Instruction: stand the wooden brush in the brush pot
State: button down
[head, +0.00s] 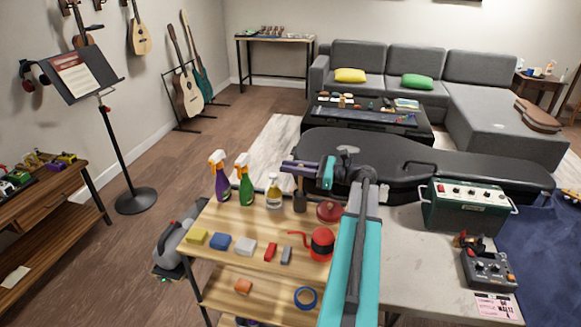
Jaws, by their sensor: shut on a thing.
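My gripper (291,166) is above the back of the wooden work cart and points left. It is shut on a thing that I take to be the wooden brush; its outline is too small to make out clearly. A small dark brown object (300,202) is right below the gripper, beside the clear bottle with yellow liquid. I cannot tell for sure whether it is the brush pot or part of the brush, or whether brush and pot touch.
The cart top (225,262) also holds a purple spray bottle (220,178), a green spray bottle (244,182), a yellow-liquid bottle (273,192), a red round thing (329,211), a red-and-black can (322,242) and several small blocks. A black guitar case (450,172) lies behind.

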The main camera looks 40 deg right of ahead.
jog(key=c, duration=1.6)
grip_release()
jog(key=shift+s+d, duration=0.1)
jog(key=b+v, duration=0.1)
jog(key=v, duration=1.2)
jog(key=shift+s+d, duration=0.15)
jog(key=shift+s, duration=0.15)
